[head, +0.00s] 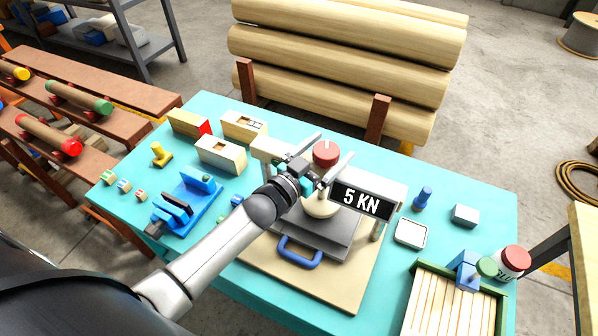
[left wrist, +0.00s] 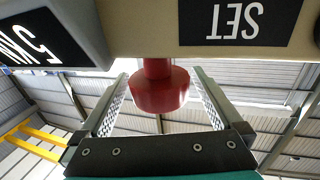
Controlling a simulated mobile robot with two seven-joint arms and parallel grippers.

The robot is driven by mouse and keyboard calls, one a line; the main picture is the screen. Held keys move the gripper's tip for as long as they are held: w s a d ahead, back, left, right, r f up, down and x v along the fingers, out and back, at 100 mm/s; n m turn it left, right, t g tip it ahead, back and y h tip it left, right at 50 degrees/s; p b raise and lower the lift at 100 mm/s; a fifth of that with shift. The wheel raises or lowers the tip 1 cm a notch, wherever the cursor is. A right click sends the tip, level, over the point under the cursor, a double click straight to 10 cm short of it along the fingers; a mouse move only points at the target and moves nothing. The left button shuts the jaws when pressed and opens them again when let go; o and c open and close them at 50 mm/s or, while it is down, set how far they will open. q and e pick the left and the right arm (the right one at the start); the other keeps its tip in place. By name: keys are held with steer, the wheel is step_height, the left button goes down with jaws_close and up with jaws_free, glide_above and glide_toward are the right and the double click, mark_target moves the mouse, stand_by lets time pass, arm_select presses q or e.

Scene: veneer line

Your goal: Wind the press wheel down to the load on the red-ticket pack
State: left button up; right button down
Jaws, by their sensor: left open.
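The press has a red wheel (head: 326,152) on top and a black "5 KN" sign (head: 362,200) on its front right. My left gripper (head: 337,143) is open, with one finger on each side of the wheel. In the left wrist view the red wheel (left wrist: 160,92) hangs between the two fingers (left wrist: 160,70), with a gap on both sides. A "SET" label (left wrist: 238,20) shows upside down there. Under the press, a round cream plate (head: 320,207) and a grey slab (head: 330,238) show partly behind my arm. A block with a red end (head: 187,122) lies at the table's back left.
Wooden blocks (head: 220,154), a yellow peg (head: 160,155) and a blue fixture (head: 188,203) stand left on the turquoise table. A blue handle (head: 300,252) sticks out in front of the press. A slatted crate (head: 408,322) and a red-lidded jar (head: 515,260) stand front right.

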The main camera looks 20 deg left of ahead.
arm_select(q)
steer(key=v, duration=1.3)
steer(key=shift+s+b, duration=0.15)
steer(key=shift+b, duration=0.15)
